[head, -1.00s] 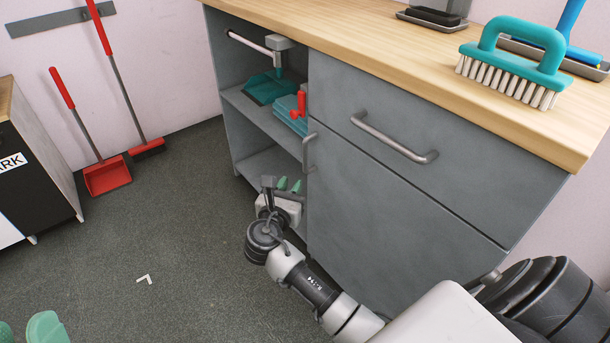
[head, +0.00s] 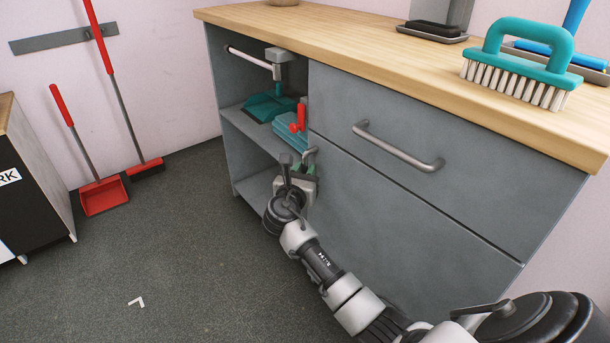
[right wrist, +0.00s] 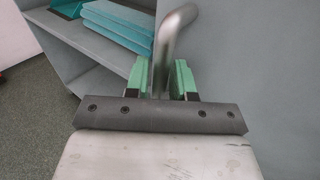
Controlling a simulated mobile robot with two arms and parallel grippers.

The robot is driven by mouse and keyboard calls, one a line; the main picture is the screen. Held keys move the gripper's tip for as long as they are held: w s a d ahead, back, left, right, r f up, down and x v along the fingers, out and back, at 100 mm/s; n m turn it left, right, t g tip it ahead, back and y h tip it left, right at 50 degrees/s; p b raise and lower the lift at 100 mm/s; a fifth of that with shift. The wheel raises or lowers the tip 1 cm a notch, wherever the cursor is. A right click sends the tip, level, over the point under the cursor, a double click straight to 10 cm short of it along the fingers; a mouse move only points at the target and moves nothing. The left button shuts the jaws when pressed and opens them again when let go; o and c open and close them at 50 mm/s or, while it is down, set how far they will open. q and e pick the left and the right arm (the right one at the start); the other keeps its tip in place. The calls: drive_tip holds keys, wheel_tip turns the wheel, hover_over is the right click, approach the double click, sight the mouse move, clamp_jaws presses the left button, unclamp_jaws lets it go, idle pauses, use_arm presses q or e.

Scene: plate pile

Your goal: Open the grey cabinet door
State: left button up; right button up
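The grey cabinet door (head: 400,225) is the large panel below the drawer, and it is closed. Its upright metal handle (head: 310,154) is at the door's left edge, beside the open shelves. My right gripper (head: 303,169) is at this handle, its body hiding the lower part. In the right wrist view the handle (right wrist: 174,32) runs down between the two green fingers of my right gripper (right wrist: 161,80). One finger is on each side, with narrow gaps, so the gripper looks open around the bar. My left gripper is not in view.
The drawer (head: 420,155) above the door has a long bar handle (head: 398,146). The shelves hold teal cloths (head: 290,130) and a teal dustpan (head: 268,106). A teal brush (head: 522,65) sits on the wooden top (head: 400,55).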

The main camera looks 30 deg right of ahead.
clamp_jaws()
drive_tip(key=shift+a, duration=0.1)
idle(0.3)
